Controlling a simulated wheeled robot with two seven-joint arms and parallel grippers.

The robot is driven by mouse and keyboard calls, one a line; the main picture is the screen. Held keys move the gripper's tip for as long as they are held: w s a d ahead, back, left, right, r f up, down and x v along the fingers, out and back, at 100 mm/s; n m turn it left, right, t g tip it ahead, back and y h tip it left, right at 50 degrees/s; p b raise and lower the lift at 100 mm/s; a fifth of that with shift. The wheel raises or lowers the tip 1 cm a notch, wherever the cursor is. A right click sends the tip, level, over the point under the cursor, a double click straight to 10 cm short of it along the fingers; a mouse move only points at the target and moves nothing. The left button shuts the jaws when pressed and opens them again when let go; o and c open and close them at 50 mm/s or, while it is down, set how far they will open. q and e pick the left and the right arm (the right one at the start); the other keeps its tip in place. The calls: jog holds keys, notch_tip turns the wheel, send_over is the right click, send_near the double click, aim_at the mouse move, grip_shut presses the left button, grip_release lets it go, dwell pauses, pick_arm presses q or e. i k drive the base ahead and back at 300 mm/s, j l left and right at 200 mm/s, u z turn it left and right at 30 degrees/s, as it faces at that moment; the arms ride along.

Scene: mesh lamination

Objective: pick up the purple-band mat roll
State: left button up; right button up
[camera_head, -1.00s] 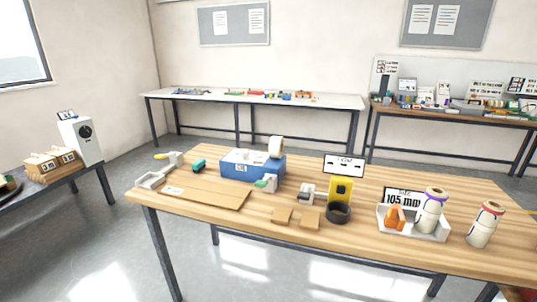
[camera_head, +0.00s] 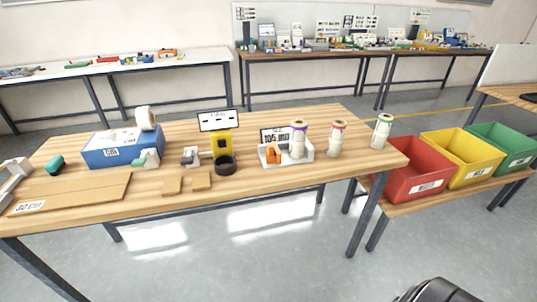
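The purple-band mat roll (camera_head: 298,139) is a white upright roll with a purple band near its top. It stands in a white tray (camera_head: 267,161) on the wooden table, beside an orange tool (camera_head: 273,153) and in front of a "105 mm" sign (camera_head: 271,135). A red-band roll (camera_head: 336,138) stands to its right on the table, and a green-band roll (camera_head: 381,131) stands farther right near the table's end. No gripper can be made out; a dark rounded part of my own body shows at the bottom right.
The wooden table (camera_head: 230,190) also bears a blue box (camera_head: 108,149), brown sheets (camera_head: 75,190), a yellow device (camera_head: 223,140) and a black ring (camera_head: 225,165). Red (camera_head: 418,180), yellow (camera_head: 460,155) and green (camera_head: 505,147) bins stand on a bench at right. The floor in front is clear.

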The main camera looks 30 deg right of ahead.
aim_at(299, 126)
jog(key=z, duration=1.25)
jog(key=i+j+z, duration=0.2)
jog(key=j, duration=0.15)
jog(key=i+j+z, duration=0.25)
jog(key=j+z, duration=0.2)
jog(key=j, duration=0.25)
